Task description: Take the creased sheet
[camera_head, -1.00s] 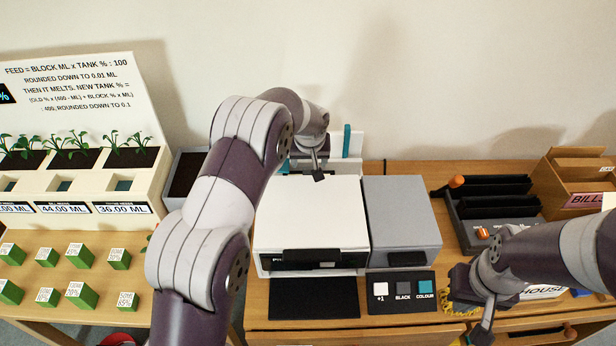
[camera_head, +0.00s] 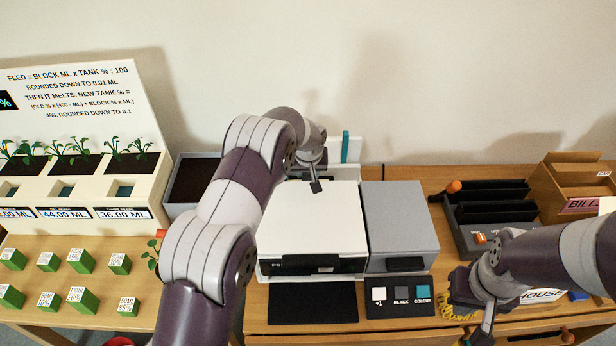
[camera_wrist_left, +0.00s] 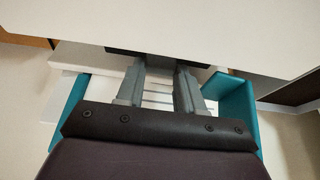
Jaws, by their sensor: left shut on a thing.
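My left gripper (camera_head: 315,186) reaches over the back of the white printer (camera_head: 311,222). In the left wrist view its two grey fingers (camera_wrist_left: 158,88) point into the dark rear slot, between two teal guides (camera_wrist_left: 236,100). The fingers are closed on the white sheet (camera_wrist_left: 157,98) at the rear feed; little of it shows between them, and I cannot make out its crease. In the head view the printer's body and my arm hide most of it. My right gripper (camera_head: 484,335) is low at the right, by a yellow coil; its jaws are not clear.
A grey unit (camera_head: 401,226) adjoins the printer. A black mat (camera_head: 313,303) and a button panel (camera_head: 400,296) lie in front. Green blocks (camera_head: 80,260) and a planter board (camera_head: 75,107) stand left. A black slotted rack (camera_head: 490,205) and a cardboard box (camera_head: 572,185) stand right.

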